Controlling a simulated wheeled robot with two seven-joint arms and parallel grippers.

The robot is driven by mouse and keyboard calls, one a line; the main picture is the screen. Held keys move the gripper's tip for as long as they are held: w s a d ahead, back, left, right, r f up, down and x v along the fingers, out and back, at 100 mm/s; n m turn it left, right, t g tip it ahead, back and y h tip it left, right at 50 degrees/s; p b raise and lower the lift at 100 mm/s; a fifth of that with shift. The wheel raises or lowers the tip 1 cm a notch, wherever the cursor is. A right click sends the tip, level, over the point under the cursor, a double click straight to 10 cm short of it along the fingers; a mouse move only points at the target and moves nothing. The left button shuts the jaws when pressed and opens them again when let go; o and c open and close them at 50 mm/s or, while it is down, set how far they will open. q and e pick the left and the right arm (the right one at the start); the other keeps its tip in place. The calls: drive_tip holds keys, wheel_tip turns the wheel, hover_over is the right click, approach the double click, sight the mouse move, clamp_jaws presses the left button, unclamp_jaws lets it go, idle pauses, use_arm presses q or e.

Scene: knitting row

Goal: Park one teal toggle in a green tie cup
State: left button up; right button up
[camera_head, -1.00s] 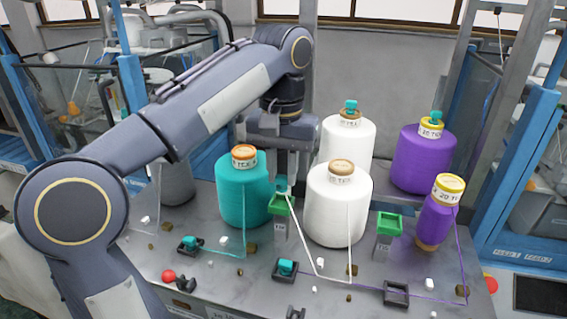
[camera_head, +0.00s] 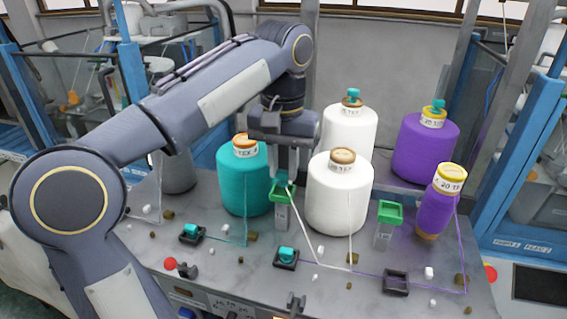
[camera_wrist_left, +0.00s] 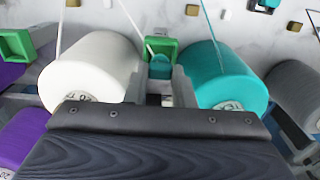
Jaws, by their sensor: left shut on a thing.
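My left gripper (camera_head: 283,178) points down between the teal cone (camera_head: 244,185) and the front white cone (camera_head: 337,195). It is shut on a teal toggle (camera_wrist_left: 160,69), which is mostly hidden by the fingers in the head view. The toggle is at the green tie cup (camera_head: 282,192) on a grey post; the cup also shows in the wrist view (camera_wrist_left: 163,46). I cannot tell whether the toggle rests on the cup's floor. A second green tie cup (camera_head: 390,211) at the right looks empty. My right gripper is not in view.
Other teal toggles sit on the back white cone (camera_head: 352,95), the purple cone (camera_head: 438,105) and in two dark holders (camera_head: 180,238) (camera_head: 276,262). Another dark holder (camera_head: 396,292) looks empty. Threads run across the table, with small loose pieces scattered around.

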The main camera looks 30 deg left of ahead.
use_arm(q)
drive_tip(key=shift+s+f+b, duration=0.1)
drive_tip(key=shift+f+b, duration=0.6)
drive_tip(key=shift+f, duration=0.35)
idle(0.5)
drive_tip(key=o, duration=0.9)
drive_tip(key=shift+c, duration=0.2)
wheel_tip(320, 180, up, 6)
drive_tip(key=shift+d+f+p, duration=0.1)
drive_tip(key=shift+f+p, duration=0.1)
drive_tip(key=shift+p, duration=0.25)
drive_tip(key=shift+r, duration=0.95)
